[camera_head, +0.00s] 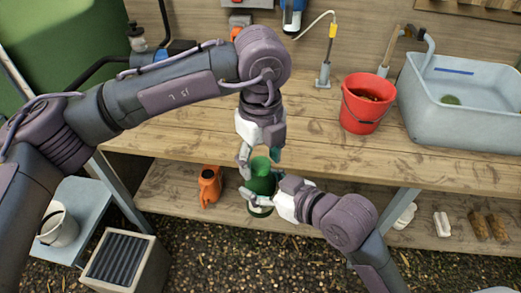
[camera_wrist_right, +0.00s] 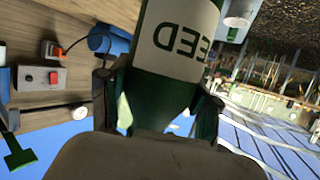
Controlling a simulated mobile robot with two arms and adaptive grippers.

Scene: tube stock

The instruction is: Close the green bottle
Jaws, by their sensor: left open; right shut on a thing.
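The green bottle (camera_head: 262,186) is in front of the workbench edge in the head view, with a lighter green top (camera_head: 261,164). I cannot tell whether that top is a cap or the open neck. My right gripper (camera_head: 266,201) comes from the right and is shut around the bottle's body. In the right wrist view the bottle (camera_wrist_right: 165,95) fills the middle, with a white label reading "EED", between the fingers of my right gripper (camera_wrist_right: 160,112). My left gripper (camera_head: 260,158) points down, open, with its fingers at either side of the bottle's top.
On the workbench (camera_head: 190,142) stand a red bucket (camera_head: 361,112) and a grey sink (camera_head: 470,120). A grey crate (camera_head: 120,258) and a white bucket (camera_head: 58,227) are at left.

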